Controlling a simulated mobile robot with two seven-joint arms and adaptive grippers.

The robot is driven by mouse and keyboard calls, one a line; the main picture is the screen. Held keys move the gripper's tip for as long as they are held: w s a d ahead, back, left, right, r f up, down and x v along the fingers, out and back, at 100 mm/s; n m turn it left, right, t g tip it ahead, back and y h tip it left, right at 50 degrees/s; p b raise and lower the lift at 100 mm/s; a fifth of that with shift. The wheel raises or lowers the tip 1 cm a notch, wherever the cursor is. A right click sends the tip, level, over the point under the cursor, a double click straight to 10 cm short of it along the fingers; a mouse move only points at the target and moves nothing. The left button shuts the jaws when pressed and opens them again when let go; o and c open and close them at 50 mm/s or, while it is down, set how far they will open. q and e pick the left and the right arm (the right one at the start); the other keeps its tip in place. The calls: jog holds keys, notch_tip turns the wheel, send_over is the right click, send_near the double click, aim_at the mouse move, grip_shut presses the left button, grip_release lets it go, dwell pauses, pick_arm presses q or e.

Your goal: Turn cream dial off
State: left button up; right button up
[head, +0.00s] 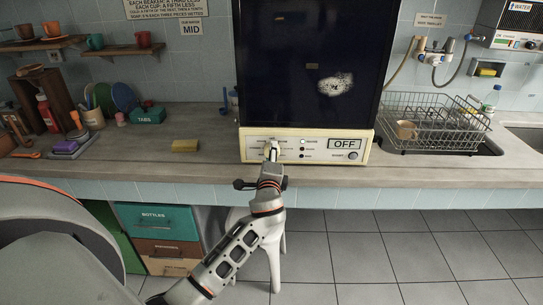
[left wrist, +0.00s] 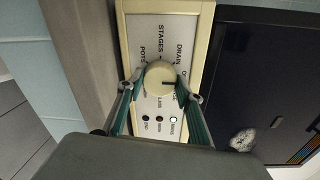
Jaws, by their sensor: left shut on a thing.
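The cream dial (left wrist: 158,72) is round and sits on the pale front panel (left wrist: 138,35) of a dark cabinet. A dark line on its face points right in the left wrist view, and printed labels including STAGES, DRAIN and POTS surround it. My left gripper (left wrist: 156,90) has a finger on each side of the dial and is shut on it. In the head view this gripper (head: 270,153) reaches the panel and mostly hides the dial. A plate reading OFF (head: 344,144) is at the panel's right. My right gripper is not in view.
One indicator light (head: 303,142) is lit; those below it are dark. A wire dish rack (head: 435,120) stands to the right. A white stool (head: 297,262) is under the counter.

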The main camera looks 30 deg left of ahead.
pick_arm(q)
jog(key=shift+a, duration=0.1)
jog(key=o, duration=1.1)
jog(key=v, duration=1.2)
